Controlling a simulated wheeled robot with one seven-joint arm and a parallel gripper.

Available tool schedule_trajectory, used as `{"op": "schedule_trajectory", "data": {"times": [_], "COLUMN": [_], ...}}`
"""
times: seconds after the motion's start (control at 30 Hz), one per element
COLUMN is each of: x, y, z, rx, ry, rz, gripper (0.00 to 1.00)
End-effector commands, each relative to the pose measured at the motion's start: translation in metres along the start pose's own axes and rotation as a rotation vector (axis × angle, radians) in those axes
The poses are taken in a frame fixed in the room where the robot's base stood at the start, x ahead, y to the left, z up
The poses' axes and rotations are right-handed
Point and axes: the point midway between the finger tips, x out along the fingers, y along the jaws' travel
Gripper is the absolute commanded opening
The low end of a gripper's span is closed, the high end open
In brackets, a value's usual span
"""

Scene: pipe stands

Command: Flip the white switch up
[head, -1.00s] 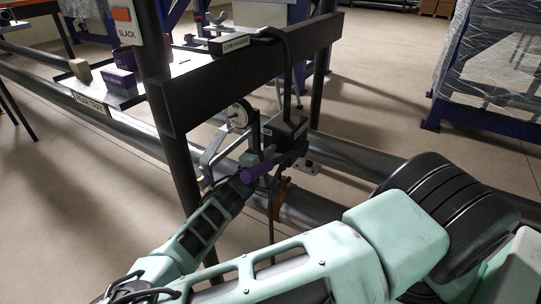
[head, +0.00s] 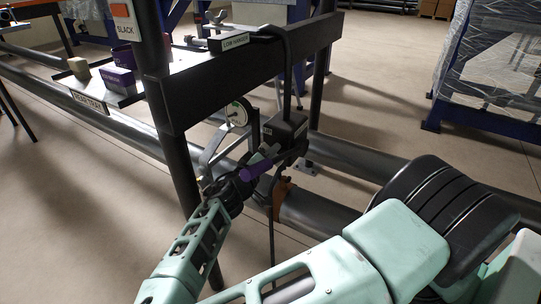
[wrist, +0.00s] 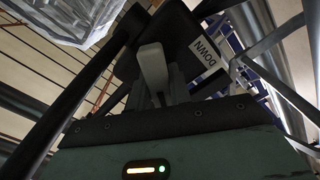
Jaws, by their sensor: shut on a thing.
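The white switch (wrist: 152,68) is a pale lever on a dark box, close in front of my gripper in the wrist view. A white DOWN label (wrist: 206,54) is on the box beside it. In the head view the dark switch box (head: 285,130) hangs on a cable under the black beam. My gripper (head: 264,157) reaches it from the lower left. Its fingers (wrist: 160,88) are shut around the white lever. The lever's lower part is hidden by the fingers. Its exact tilt is hard to tell.
A round gauge (head: 239,112) stands left of the switch box. The black beam (head: 240,75) and its legs are close above and beside my arm. Large pipes (head: 330,217) run behind below.

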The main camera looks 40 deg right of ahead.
Motion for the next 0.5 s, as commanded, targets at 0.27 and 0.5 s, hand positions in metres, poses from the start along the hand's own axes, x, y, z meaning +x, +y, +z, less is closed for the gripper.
{"op": "schedule_trajectory", "data": {"times": [0.27, 0.5], "x": [-0.0008, -0.0008], "y": [-0.0008, -0.0007], "z": [-0.0002, -0.0003], "rx": [0.053, 0.059], "ry": [0.002, 0.001], "rz": [-0.003, -0.003], "gripper": [0.00, 0.00]}}
